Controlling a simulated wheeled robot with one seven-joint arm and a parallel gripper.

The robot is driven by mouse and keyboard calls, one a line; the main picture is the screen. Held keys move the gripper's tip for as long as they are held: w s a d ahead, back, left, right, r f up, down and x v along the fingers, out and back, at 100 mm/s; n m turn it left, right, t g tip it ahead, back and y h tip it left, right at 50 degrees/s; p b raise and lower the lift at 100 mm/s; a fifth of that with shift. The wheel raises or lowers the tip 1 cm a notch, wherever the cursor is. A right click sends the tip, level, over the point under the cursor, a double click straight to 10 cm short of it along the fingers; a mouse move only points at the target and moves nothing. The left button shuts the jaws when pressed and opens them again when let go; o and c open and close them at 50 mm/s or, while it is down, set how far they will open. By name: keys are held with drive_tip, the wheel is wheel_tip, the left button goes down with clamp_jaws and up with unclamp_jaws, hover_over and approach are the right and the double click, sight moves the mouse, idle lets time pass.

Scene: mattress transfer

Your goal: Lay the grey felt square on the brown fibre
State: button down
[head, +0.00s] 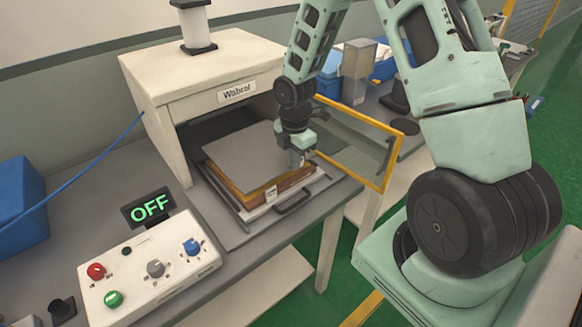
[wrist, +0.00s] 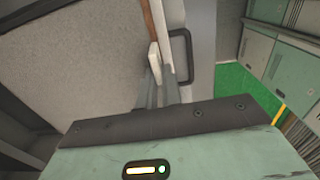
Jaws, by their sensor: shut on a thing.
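The grey felt square (head: 243,155) is spread flat over a brown and orange layered stack at the press opening. In the wrist view the felt (wrist: 75,65) fills the left side. The brown fibre (head: 290,184) shows only as an edge below the felt; most of its top is hidden. My gripper (head: 297,160) is at the felt's right edge, pointing down. In the wrist view its fingers (wrist: 162,85) are close together at this edge, shut on the felt, though the grip itself is partly hidden. I cannot tell whether the felt touches the fibre everywhere.
A yellow-framed clear guard (head: 393,155) stands just right of my gripper.

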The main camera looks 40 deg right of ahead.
drive_tip(key=shift+f+p, duration=0.3)
drive_tip(key=shift+f, duration=1.65)
drive_tip(key=shift+f, duration=0.15)
drive_tip(key=c, duration=1.6)
unclamp_jaws()
drive_tip(key=shift+o, duration=0.2)
